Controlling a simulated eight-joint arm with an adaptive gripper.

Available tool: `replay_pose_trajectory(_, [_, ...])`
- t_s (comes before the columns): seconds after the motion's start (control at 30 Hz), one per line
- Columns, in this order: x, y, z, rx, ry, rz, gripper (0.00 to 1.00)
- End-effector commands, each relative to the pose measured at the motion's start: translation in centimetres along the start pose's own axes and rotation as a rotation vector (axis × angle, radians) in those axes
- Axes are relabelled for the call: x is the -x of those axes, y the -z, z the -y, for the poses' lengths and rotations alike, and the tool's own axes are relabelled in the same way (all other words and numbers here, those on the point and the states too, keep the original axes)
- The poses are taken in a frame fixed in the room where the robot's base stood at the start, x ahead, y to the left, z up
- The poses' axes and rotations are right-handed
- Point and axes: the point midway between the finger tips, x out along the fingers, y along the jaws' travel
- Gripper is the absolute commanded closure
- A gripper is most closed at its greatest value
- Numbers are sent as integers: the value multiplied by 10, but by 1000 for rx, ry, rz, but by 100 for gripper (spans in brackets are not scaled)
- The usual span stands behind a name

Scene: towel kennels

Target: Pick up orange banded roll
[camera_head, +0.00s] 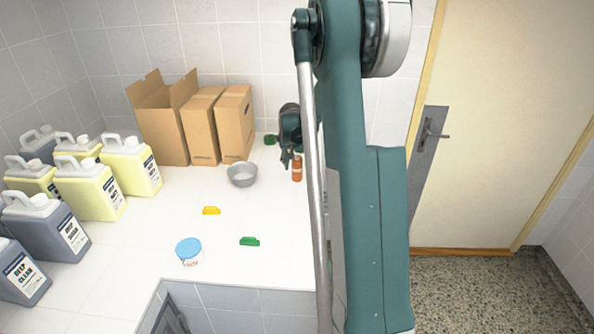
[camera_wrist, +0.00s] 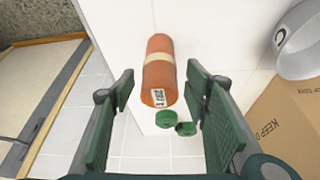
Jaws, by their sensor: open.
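In the wrist view my gripper (camera_wrist: 160,80) is open and empty, with one green finger on each side of the roll. I see gaps between the fingers and the roll. My arm hides part of the counter.
A grey metal bowl (camera_head: 242,178) and cardboard boxes (camera_head: 200,130) stand left of the roll. A blue-lidded tub (camera_head: 188,255), yellow piece (camera_head: 211,210), green piece (camera_head: 250,241) and several jugs (camera_head: 92,190) stand or lie farther left.

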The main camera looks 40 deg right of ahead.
Motion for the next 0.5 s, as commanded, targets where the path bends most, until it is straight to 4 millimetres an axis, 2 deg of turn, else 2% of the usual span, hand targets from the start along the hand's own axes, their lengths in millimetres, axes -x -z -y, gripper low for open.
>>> replay_pose_trajectory(0.5, [-41,1,0,0,0,0,54])
